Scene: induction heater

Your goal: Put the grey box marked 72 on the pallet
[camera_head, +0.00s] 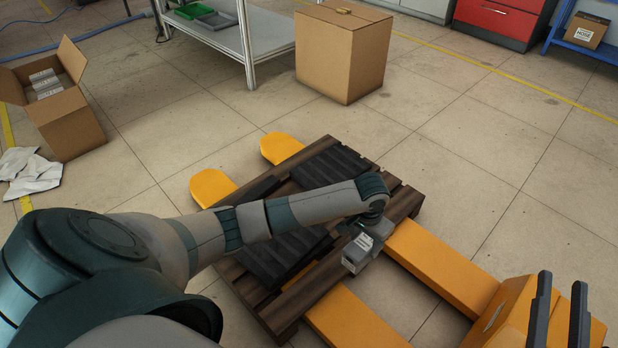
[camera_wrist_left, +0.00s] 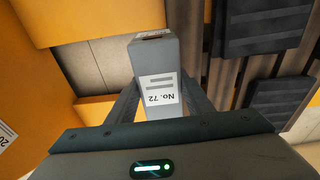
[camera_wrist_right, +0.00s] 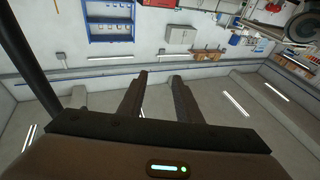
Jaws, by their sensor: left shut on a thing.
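My left gripper (camera_head: 368,240) is shut on the grey box marked 72 (camera_head: 355,254). The left wrist view shows the small grey box (camera_wrist_left: 157,72) between the fingers, with its white "No. 72" label facing the camera. In the head view, the box is at the right front edge of the dark wooden pallet (camera_head: 401,203); I cannot tell whether it touches it. The pallet has black slabs on it and also shows in the left wrist view (camera_wrist_left: 185,40). My right gripper (camera_head: 562,312) is empty, with its fingers apart, at the lower right; its fingers also show in the right wrist view (camera_wrist_right: 158,98).
The pallet rests on a yellow pallet jack (camera_head: 445,265). A closed cardboard box (camera_head: 343,52) stands behind. An open cardboard box (camera_head: 65,113) and a white cloth (camera_head: 28,172) lie at the left. A metal table (camera_head: 262,38) stands at the back. The floor to the right is clear.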

